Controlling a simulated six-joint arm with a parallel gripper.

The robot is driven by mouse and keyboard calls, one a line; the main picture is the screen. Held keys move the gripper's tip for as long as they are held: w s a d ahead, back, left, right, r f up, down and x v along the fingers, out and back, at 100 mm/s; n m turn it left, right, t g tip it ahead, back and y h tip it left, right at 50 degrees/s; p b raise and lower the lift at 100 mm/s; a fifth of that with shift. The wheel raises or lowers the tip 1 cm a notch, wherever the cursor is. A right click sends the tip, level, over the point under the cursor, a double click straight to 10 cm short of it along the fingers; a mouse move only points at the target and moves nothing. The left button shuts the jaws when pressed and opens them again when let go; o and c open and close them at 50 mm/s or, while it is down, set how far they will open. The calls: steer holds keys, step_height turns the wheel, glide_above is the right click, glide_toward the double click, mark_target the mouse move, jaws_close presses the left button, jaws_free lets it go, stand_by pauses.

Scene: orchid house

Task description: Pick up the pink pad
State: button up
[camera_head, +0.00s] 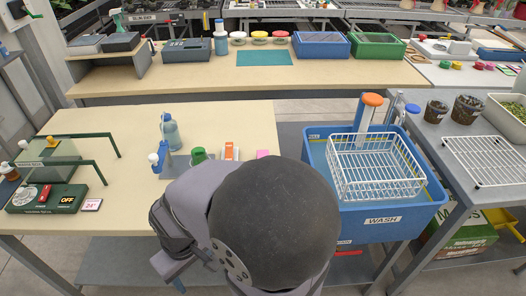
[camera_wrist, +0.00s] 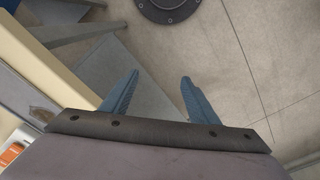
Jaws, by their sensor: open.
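A small pink pad (camera_head: 263,154) shows on the near bench in the head view, just above my dark arm joint. Its lower part is hidden behind my arm. In the wrist view my gripper (camera_wrist: 158,82) is open and empty, its two blue fingers apart over the floor beyond a bench edge. The pink pad does not show in the wrist view. My gripper's fingers are hidden in the head view.
On the near bench (camera_head: 100,125), a blue bottle (camera_head: 170,131), a green object (camera_head: 199,156) and an orange-and-white item (camera_head: 230,151) stand left of the pad. A blue wash tub (camera_head: 385,222) with a white wire basket (camera_head: 376,167) stands right.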

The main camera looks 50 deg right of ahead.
steer(key=w+d+r+m+t+p, duration=0.1)
steer(key=w+d+r+p, duration=0.2)
steer(key=w+r+p, duration=0.3)
steer(key=w+d+r+m+t+p, duration=0.1)
steer(key=w+d+r+t+p, duration=0.2)
steer(key=r+p, duration=0.5)
steer(key=w+d+f+m+h, duration=0.1)
steer(key=d+f+m, duration=0.1)
steer(key=d, duration=0.8)
steer(key=w+d+f+m+h, duration=0.1)
steer(key=d+f+m+h, duration=0.1)
steer(key=d, duration=0.9)
steer(key=w+d+f+m+h, duration=0.1)
steer(key=d+f+m, duration=0.2)
steer(key=d, duration=0.8)
steer(key=shift+w+d+f+h, duration=0.1)
steer(key=shift+w+d+h, duration=0.1)
steer(key=shift+w+h, duration=0.1)
steer(key=shift+p+x, duration=0.5)
steer(key=shift+x, duration=0.5)
steer(key=shift+f, duration=0.2)
steer(key=shift+p+x, duration=1.25)
steer(key=shift+x, duration=1.2)
steer(key=shift+s, duration=0.15)
steer(key=c, duration=1.1)
